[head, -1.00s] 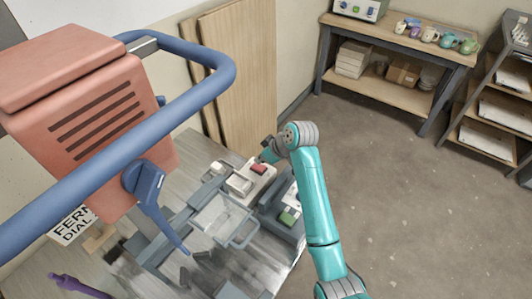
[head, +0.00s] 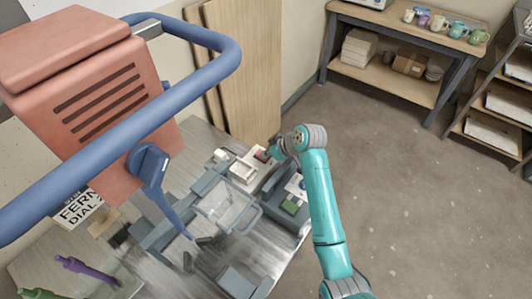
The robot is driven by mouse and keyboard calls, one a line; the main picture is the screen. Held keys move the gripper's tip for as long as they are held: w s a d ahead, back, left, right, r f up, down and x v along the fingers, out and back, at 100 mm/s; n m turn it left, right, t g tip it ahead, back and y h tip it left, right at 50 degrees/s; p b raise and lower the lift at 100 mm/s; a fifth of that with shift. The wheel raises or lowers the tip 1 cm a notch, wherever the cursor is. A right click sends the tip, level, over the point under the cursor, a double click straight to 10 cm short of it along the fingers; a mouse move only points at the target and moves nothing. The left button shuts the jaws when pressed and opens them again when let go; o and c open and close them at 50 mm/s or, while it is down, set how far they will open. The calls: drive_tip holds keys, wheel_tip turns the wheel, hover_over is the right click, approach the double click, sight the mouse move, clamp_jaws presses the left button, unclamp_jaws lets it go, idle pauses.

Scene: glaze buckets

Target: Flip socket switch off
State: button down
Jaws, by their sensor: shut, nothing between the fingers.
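The socket is a pale block (head: 243,171) on the far side of the cluttered workbench, in the head view. A small red switch (head: 262,155) sits at its far right end. My gripper (head: 273,151) is shut and empty, right beside the red switch and partly over it. The fingertips are small and dark here, and I cannot tell whether they touch the switch. The switch's tilt is too small to read.
A large orange machine (head: 85,110) with a thick blue bar (head: 120,110) fills the left. A clear-lidded grey fixture (head: 225,205) and a green button (head: 290,206) lie near the socket. Wooden boards (head: 245,70) lean behind the bench. The floor (head: 400,190) at right is open.

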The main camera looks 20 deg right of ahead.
drive_tip(key=shift+w+a+r, duration=0.35)
drive_tip(key=shift+w+a, duration=0.1)
drive_tip(key=shift+w, duration=0.1)
idle(0.4)
